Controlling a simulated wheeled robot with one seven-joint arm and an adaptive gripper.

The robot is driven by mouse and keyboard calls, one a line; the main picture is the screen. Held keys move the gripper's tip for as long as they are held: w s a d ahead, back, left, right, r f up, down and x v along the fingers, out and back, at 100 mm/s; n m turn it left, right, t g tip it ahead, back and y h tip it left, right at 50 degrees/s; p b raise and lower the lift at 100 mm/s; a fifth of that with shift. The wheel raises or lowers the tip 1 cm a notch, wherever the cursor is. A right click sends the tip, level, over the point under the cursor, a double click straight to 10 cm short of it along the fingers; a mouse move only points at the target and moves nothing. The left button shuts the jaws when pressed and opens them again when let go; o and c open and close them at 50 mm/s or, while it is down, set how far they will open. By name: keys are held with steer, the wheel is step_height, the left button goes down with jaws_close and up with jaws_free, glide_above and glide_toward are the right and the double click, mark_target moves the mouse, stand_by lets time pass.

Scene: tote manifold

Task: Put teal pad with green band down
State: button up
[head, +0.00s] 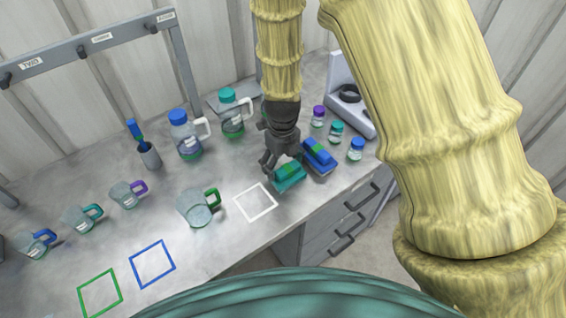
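The teal pad with a green band (289,177) is at the right part of the bench, directly under my gripper (279,167). My gripper points down and its fingers reach the pad's upper left side. The fingers seem to be around the pad, but part of the contact is hidden. I cannot tell whether the pad touches the bench top. A blue pad with a green band (319,155) lies just to the right, close beside the teal pad. A white square outline (256,202) is marked on the bench to the left of the teal pad and is empty.
A large clear mug with a green handle (197,208) stands left of the white outline. Small jars (336,131) stand to the right, by a grey-white device (352,106). Jugs (187,137) stand behind. Blue (152,264) and green (100,293) outlines at front left are empty.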

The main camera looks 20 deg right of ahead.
steer(key=shift+o, duration=0.2)
step_height(320, 180, up, 12)
steer(key=p, duration=1.1)
steer(key=shift+r+p, duration=0.15)
steer(key=shift+p, duration=0.2)
stand_by(0.3)
